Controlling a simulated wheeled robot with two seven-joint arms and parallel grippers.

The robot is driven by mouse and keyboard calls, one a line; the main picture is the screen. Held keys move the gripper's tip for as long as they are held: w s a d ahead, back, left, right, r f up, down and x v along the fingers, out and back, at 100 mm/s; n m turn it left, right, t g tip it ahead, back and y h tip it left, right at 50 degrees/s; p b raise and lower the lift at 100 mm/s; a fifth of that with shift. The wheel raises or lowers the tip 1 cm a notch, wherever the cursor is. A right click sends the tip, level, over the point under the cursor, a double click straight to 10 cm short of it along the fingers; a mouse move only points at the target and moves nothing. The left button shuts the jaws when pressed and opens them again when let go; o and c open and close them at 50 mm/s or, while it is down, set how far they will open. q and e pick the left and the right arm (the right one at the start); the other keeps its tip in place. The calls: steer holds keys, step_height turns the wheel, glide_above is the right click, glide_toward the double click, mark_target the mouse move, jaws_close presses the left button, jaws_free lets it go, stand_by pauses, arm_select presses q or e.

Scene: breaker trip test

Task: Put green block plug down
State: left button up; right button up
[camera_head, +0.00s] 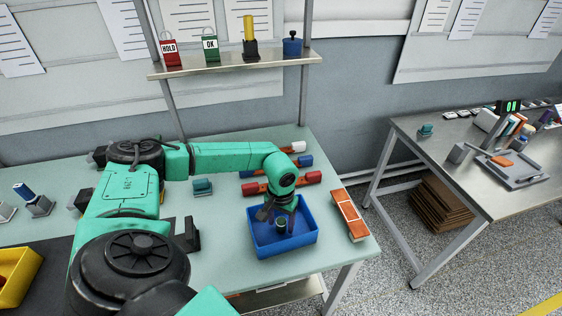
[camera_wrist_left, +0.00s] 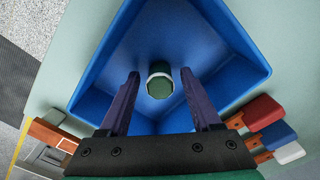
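The green block plug (camera_head: 281,223), a short dark green cylinder with a pale band, stands inside the blue bin (camera_head: 251,241). In the left wrist view the plug (camera_wrist_left: 160,84) shows end-on over the floor of the blue bin (camera_wrist_left: 92,72). My left gripper (camera_head: 279,214) reaches down into the bin from above. In the wrist view its fingers (camera_wrist_left: 160,76) are spread on either side of the plug, with a gap on both sides, so it is open. Whether the plug touches the bin floor is hard to tell. My right gripper is not in view.
Red, blue and white-ended handled parts (camera_head: 258,188) lie behind the bin. An orange and white strip (camera_head: 350,215) lies right of it, near the table edge. A teal block (camera_head: 203,187) sits to the left. A shelf (camera_head: 235,64) with tagged items hangs above.

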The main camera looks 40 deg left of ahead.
mark_target(281, 221)
arm_select(q)
steer(key=shift+r, duration=0.25)
step_height(281, 221, up, 12)
steer(key=b, duration=0.3)
steer(key=shift+f, duration=0.15)
